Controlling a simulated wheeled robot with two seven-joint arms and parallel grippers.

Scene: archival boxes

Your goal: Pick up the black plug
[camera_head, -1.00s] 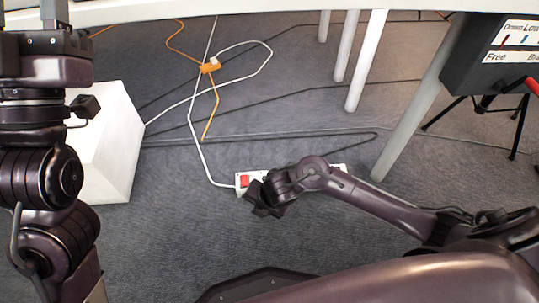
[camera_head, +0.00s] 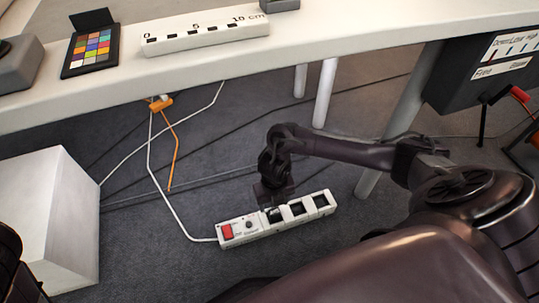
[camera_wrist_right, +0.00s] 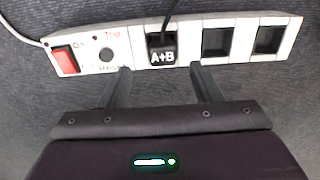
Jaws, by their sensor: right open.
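The black plug (camera_wrist_right: 162,50), marked A+B, sits in the socket of a white power strip (camera_wrist_right: 75,62) nearest its red switch, with a dark cord running up from it. The strip lies on the floor and also shows in the head view (camera_head: 258,230). My right gripper (camera_wrist_right: 160,75) is open, its two fingers pointing at the strip on either side of the plug's column, apart from the plug. In the head view my right gripper (camera_head: 273,198) is over the strip and largely hides the plug.
Two square sockets on the strip are empty. A white box (camera_head: 45,215) stands at left. The white table (camera_head: 330,45) crosses above, with table legs (camera_head: 325,92) behind the strip. An orange connector (camera_head: 160,103) and several cables lie on the floor.

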